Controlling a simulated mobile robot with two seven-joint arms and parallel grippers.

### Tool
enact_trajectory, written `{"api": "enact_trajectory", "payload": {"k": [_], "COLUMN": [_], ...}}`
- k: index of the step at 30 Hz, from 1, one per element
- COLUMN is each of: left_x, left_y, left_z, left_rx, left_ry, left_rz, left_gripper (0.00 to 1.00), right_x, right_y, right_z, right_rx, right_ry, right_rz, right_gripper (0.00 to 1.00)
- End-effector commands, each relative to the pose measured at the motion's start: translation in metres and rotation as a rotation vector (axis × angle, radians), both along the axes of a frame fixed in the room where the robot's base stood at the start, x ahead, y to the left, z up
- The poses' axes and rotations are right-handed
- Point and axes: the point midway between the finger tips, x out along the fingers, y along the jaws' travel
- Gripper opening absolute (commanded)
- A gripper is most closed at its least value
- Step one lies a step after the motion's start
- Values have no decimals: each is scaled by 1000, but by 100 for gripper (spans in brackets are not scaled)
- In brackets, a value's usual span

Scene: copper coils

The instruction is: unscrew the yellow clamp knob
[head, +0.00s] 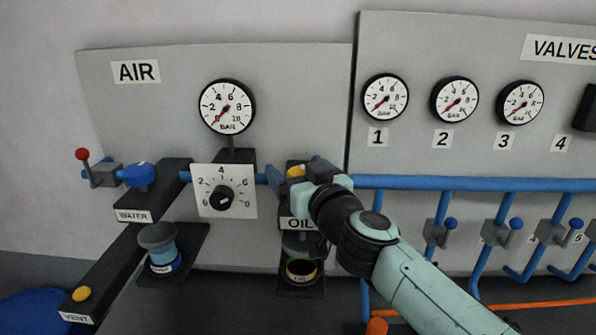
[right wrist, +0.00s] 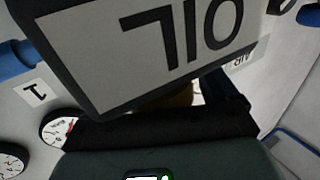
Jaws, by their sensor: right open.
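The yellow clamp knob (head: 296,171) shows as a small yellow patch at the top of the dark OIL block, partly hidden by my right gripper. My right gripper (head: 299,176) is open at the OIL block, with its fingers on either side of the knob; I cannot tell whether they touch it. In the right wrist view, a dim yellow-brown patch of the knob (right wrist: 180,96) shows between the OIL sign (right wrist: 175,45) and the dark gripper body. Most of it is hidden there. My left gripper is not in view.
A blue pipe (head: 455,184) runs right past several valve handles. To the left are a dial plate (head: 242,206), a blue WATER knob (head: 140,174) and a yellow VENT button (head: 82,293). A cup-like OIL fitting (head: 300,270) sits below the block. Gauges hang above.

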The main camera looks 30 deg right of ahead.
Motion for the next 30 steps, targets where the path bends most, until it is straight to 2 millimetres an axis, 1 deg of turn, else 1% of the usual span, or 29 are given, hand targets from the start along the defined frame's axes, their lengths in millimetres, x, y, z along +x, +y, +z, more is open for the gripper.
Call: {"api": "enact_trajectory", "payload": {"k": [3, 4, 5, 6, 8, 9, 15, 20, 25, 30], "left_x": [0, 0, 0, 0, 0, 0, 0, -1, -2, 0], "left_y": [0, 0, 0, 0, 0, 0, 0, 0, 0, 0], "left_z": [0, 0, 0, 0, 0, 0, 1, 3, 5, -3], "left_rx": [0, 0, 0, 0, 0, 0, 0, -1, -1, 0], "left_ry": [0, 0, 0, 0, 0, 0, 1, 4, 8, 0], "left_rz": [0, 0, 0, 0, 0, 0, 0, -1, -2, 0], "left_gripper": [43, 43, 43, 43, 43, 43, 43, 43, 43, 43], "right_x": [0, 0, 0, 0, 0, 0, 0, 0, 0, 0], "right_y": [0, 0, 0, 0, 0, 0, 0, 1, 2, 5], "right_z": [0, 0, 0, 0, 0, 0, 1, 3, 4, 2], "right_rx": [0, 0, 0, 0, 0, 0, -1, -2, -2, -1], "right_ry": [0, 0, 0, 0, 0, 0, -2, -8, -11, -12], "right_rz": [0, 0, 0, 0, 0, 0, 8, 51, 148, 292], "right_gripper": [86, 80, 70, 57, 38, 35, 35, 35, 35, 35]}}
